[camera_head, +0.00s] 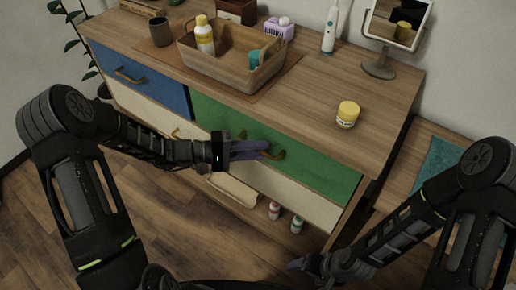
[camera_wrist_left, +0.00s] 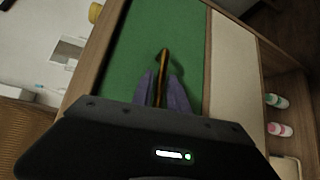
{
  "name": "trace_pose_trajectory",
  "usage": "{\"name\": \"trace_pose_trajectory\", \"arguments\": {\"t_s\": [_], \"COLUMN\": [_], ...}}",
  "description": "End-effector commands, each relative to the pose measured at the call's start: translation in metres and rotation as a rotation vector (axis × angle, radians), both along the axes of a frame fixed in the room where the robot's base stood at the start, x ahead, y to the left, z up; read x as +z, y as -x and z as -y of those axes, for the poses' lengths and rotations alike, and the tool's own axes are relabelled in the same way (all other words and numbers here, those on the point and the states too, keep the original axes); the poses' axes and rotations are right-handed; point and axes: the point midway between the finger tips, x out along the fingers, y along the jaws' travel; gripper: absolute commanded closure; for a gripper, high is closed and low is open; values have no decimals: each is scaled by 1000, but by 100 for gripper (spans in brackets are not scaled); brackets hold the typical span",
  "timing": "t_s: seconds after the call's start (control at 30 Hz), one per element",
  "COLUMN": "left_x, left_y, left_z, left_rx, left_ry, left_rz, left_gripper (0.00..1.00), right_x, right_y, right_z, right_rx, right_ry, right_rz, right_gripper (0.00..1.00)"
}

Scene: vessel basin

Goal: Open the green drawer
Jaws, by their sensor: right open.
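The green drawer (camera_head: 320,165) is in the upper right part of the wooden cabinet, and its front looks flush. Its brass handle (camera_head: 279,155) is partly hidden by my left gripper. My left gripper (camera_head: 266,148) is at the drawer front. My right gripper (camera_head: 298,265) is open and low, in front of the cabinet and away from the drawer.
A blue drawer (camera_head: 150,82) is to the left, and cream fronts lie below. The cabinet top (camera_head: 300,95) holds a wooden tray (camera_head: 225,75), a dark cup (camera_head: 160,31), a yellow-lidded jar (camera_head: 348,114) and a mirror (camera_head: 396,25). Small bottles (camera_head: 297,225) stand on the lower shelf.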

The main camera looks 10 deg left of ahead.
Motion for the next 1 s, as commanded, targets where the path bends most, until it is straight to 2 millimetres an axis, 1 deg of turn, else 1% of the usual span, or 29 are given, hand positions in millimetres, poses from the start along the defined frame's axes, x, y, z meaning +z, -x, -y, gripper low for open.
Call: {"name": "trace_pose_trajectory", "arguments": {"t_s": [0.27,0.5,1.0], "left_x": [0,0,0], "left_y": [-1,-1,-1], "left_z": [1,1,1], "left_rx": [0,0,1], "left_ry": [0,0,-1], "left_rz": [1,1,1], "left_gripper": [80,100,100], "right_x": [0,0,0], "right_y": [0,0,0], "right_z": [0,0,0], "right_rx": [0,0,0], "right_ry": [0,0,0], "right_rz": [0,0,0], "right_gripper": [19,19,19]}}
